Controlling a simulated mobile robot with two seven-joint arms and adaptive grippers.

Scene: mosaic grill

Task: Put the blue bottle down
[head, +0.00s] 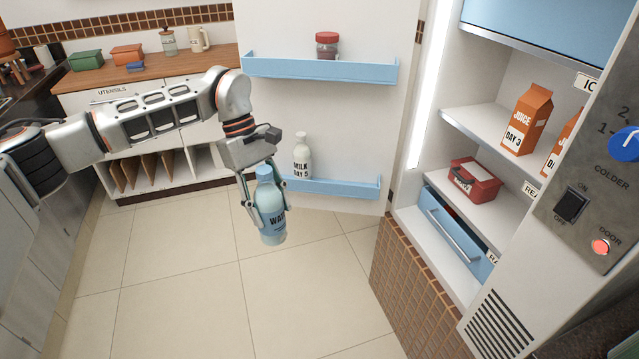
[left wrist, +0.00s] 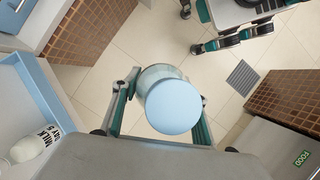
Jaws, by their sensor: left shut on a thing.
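The blue bottle (head: 271,212), with "WA" readable on its side, hangs nearly upright in the air over the tiled floor in the head view. My left gripper (head: 265,203) is shut on it, one finger on each side. In the left wrist view the bottle's round light-blue cap (left wrist: 173,106) faces the camera, between the two fingers of the left gripper (left wrist: 165,105). Nothing is under the bottle but floor. My right gripper does not show in the head view; part of an arm of mine shows at the top of the left wrist view.
The open fridge door has a lower blue shelf (head: 330,188) with a milk bottle (head: 302,157) and an upper blue shelf (head: 320,69) with a red-lidded jar (head: 327,45). Right, the fridge holds juice cartons (head: 526,120), a red box (head: 474,184) and a blue drawer (head: 452,232). A wooden counter (head: 190,62) stands behind.

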